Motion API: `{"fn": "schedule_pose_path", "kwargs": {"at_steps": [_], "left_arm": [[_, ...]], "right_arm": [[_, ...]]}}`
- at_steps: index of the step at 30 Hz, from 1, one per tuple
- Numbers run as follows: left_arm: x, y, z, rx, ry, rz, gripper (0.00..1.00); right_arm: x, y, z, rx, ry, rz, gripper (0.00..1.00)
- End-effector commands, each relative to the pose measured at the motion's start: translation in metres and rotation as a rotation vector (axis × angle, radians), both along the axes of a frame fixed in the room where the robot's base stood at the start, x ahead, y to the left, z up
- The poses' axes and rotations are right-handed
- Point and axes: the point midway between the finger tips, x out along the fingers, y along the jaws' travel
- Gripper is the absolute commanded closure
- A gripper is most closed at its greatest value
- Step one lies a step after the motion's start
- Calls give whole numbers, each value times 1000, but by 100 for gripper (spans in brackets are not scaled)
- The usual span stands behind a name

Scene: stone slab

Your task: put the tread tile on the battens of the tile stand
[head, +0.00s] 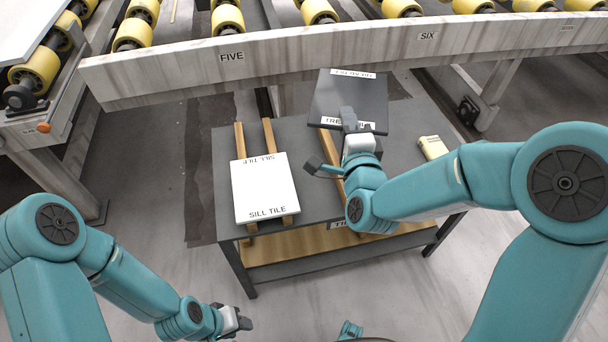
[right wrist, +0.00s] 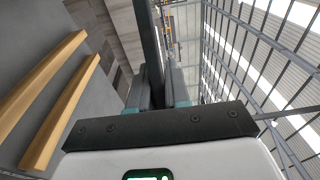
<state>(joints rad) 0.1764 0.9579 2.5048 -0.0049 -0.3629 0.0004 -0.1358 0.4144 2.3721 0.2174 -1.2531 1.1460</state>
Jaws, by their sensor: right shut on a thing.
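The tread tile (head: 345,98) is a dark square slab with white label strips, partly readable as "TRE". My right gripper (head: 349,122) is shut on its near edge and holds it above the back of the grey stand (head: 225,150). In the right wrist view the tile (right wrist: 149,45) shows edge-on between the fingers. Two bare wooden battens (right wrist: 62,112) lie to its left there; in the head view my right arm mostly hides them. The white sill tile (head: 265,190) lies on the left pair of battens (head: 240,140). My left gripper (head: 240,321) is low at the front, apart from the stand; its jaws are unclear.
A cream block (head: 433,147) lies on the stand's right side. A conveyor rail (head: 290,55) marked FIVE and SIX, with yellow rollers (head: 319,11), runs behind the stand, close to the tile's far edge. Floor (head: 370,285) in front is clear.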

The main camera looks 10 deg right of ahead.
Motion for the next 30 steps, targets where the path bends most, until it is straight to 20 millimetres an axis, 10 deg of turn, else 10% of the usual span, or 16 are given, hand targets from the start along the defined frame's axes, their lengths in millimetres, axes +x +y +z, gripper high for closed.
{"fn": "schedule_pose_path", "kwargs": {"at_steps": [1, 6, 14, 30], "left_arm": [[0, 0, -37, 0, 0, 0, 60], [0, 0, -76, 0, 0, 0, 60], [0, 0, -95, 0, -1, 0, 60], [9, 8, -138, 6, -15, 32, 60]], "right_arm": [[3, 4, -22, 2, -13, -2, 100], [9, 13, -33, 0, -12, -2, 100], [11, 19, -42, -2, -4, -2, 100], [12, 19, -178, -2, -3, -5, 100]]}}
